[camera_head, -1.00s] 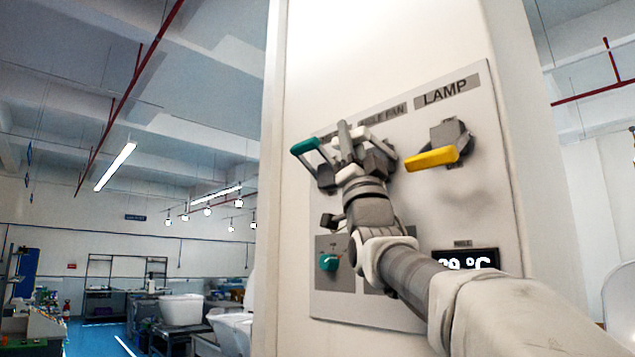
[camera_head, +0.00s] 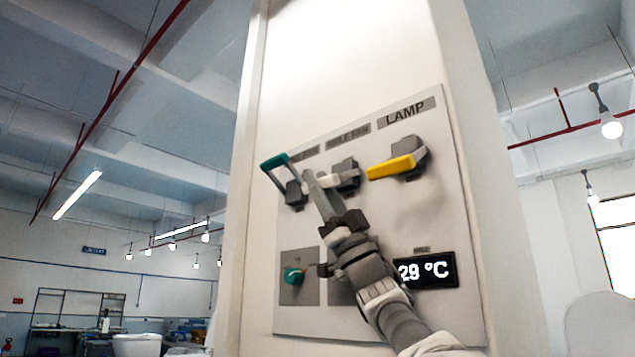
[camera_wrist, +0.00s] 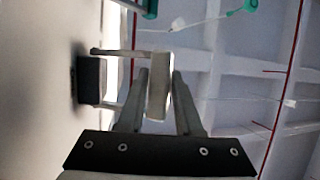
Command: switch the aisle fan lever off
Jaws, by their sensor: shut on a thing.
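The aisle fan lever has a white handle (camera_head: 318,187) on a dark grey mount (camera_head: 347,170), in the middle of the panel's top row under a partly blurred label. In the head view the handle points left from its mount. My gripper (camera_head: 314,182) is at this handle, its fingers reaching up across it. In the wrist view the white handle (camera_wrist: 159,84) lies between the two fingertips of my gripper (camera_wrist: 157,95), which is shut on it. The fingers hide part of the handle in the head view.
A teal lever (camera_head: 273,162) is close on the left and a yellow lamp lever (camera_head: 391,167) on the right. Below are a teal knob (camera_head: 293,276) and a 29 °C display (camera_head: 427,271). The panel (camera_head: 300,318) is on a pale column.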

